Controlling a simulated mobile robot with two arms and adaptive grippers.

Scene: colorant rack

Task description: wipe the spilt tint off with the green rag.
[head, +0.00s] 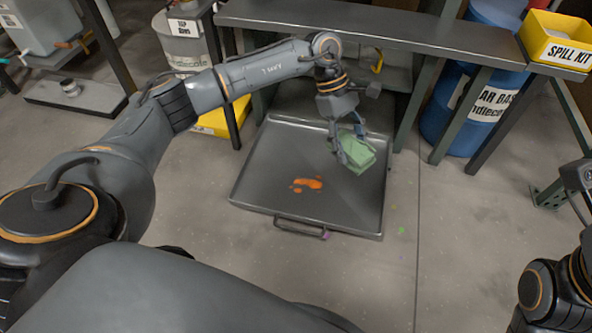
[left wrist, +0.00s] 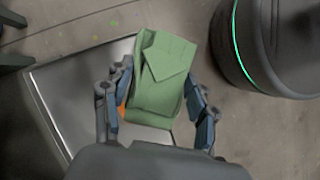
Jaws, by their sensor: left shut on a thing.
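The green rag (head: 358,153) is folded and held in my left gripper (head: 350,146), which is shut on it. In the head view the rag is over the right part of a grey metal tray (head: 262,196). I cannot tell whether the rag touches the tray. The spilt tint (head: 307,184) is an orange smear near the tray's middle, left of and nearer than the rag. In the left wrist view the rag (left wrist: 160,75) sits between the two fingers, and a bit of orange tint (left wrist: 122,110) shows beside it.
A dark bench (head: 370,30) stands behind the tray, its legs close to the tray's back corners. A blue drum (head: 455,115) and a yellow spill kit bin (head: 555,42) are at the right. The tray has a front handle (head: 300,228).

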